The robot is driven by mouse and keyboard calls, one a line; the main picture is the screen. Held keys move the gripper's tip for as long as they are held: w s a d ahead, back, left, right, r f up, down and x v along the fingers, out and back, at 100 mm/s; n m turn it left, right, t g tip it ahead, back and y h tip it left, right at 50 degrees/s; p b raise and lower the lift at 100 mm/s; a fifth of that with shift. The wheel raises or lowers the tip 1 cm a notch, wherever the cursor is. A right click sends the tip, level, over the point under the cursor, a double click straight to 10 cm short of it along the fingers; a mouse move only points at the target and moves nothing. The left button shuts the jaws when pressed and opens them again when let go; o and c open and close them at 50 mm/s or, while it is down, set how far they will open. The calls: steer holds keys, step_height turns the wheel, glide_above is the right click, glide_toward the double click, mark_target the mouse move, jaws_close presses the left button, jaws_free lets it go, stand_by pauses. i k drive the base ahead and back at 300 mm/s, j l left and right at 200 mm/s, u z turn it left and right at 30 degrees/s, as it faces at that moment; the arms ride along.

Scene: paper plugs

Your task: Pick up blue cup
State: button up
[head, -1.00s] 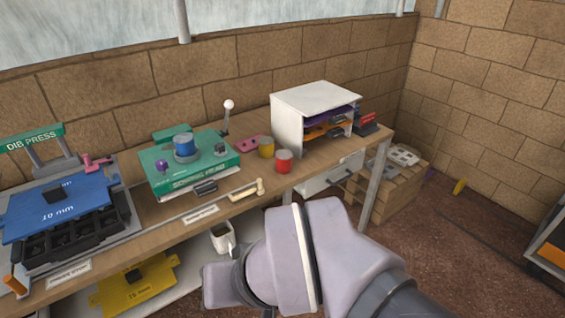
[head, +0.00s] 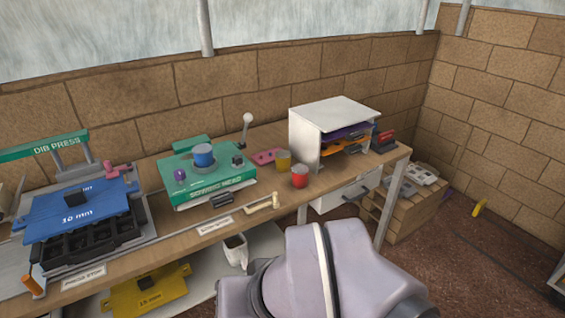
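The blue cup (head: 203,155) is a small blue cylinder with a grey top. It sits on top of a green machine (head: 181,187) on the wooden workbench. A yellow cup (head: 283,161) and a red cup (head: 300,177) stand on the bench to the right of the machine. My gripper is not in view. Only pale links of my own arm show at the bottom of the head view, below the bench front and apart from the blue cup.
A purple knob (head: 180,176) and a white-knobbed lever (head: 246,127) stand near the blue cup. A white shelf unit (head: 304,140) stands at the right end. The dib press (head: 86,213) is at the left. A mug (head: 236,251) is on the lower shelf.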

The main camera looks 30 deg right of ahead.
mark_target(202, 153)
steer(key=i+z, duration=0.25)
steer(key=i, duration=0.5)
steer(key=i+z, duration=0.3)
steer(key=i, duration=0.45)
